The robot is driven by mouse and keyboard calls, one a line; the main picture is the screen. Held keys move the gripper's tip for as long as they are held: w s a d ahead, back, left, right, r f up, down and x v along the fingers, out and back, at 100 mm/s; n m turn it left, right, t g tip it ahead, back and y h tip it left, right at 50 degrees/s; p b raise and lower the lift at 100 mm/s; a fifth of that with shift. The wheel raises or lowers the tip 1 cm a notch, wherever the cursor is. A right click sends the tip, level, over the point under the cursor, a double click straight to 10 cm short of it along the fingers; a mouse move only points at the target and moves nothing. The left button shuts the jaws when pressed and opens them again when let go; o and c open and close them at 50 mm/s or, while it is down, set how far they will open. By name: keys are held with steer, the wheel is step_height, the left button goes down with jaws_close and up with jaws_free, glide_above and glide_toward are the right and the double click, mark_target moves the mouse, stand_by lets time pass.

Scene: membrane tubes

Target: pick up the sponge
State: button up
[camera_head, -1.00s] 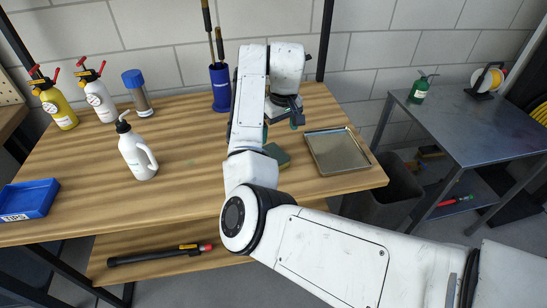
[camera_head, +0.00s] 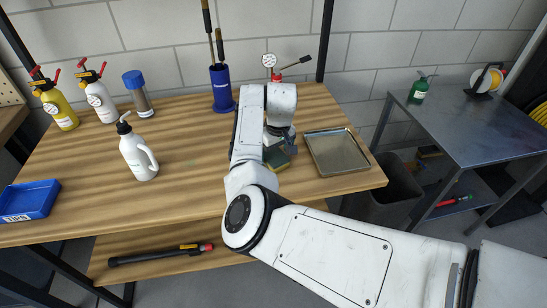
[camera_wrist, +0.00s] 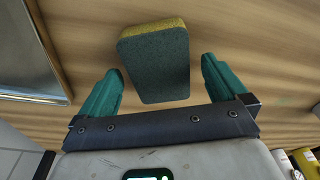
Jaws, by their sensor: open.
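The sponge (camera_wrist: 155,62) has a green scouring side and a yellow side. In the wrist view it lies on the wooden bench, ahead of and between my gripper's two green fingers. My gripper (camera_wrist: 160,85) is open, with a finger to each side of the sponge and a gap showing on both sides. In the head view the sponge (camera_head: 277,158) is partly hidden by my arm. My gripper is right at the sponge there, its fingers mostly hidden behind my wrist.
A metal tray (camera_head: 337,152) lies just right of the sponge. A blue bin (camera_head: 28,200) is at the far left. The bench's front middle is clear.

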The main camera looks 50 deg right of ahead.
steer(key=shift+f, duration=0.3)
steer(key=shift+c, duration=0.4)
steer(key=c, duration=1.1)
steer(key=shift+r, duration=0.8)
steer(key=shift+s+a+r+p, duration=0.15)
steer(key=shift+s+a+r, duration=0.5)
steer(key=shift+s+r, duration=1.45)
steer(key=shift+s+a+r+p, duration=0.2)
steer(key=shift+s+a+r, duration=0.45)
steer(key=shift+s+r, duration=1.4)
steer(key=shift+s+a+r+p, duration=0.15)
steer(key=shift+s+a+r, duration=0.5)
steer(key=shift+s+r, duration=1.45)
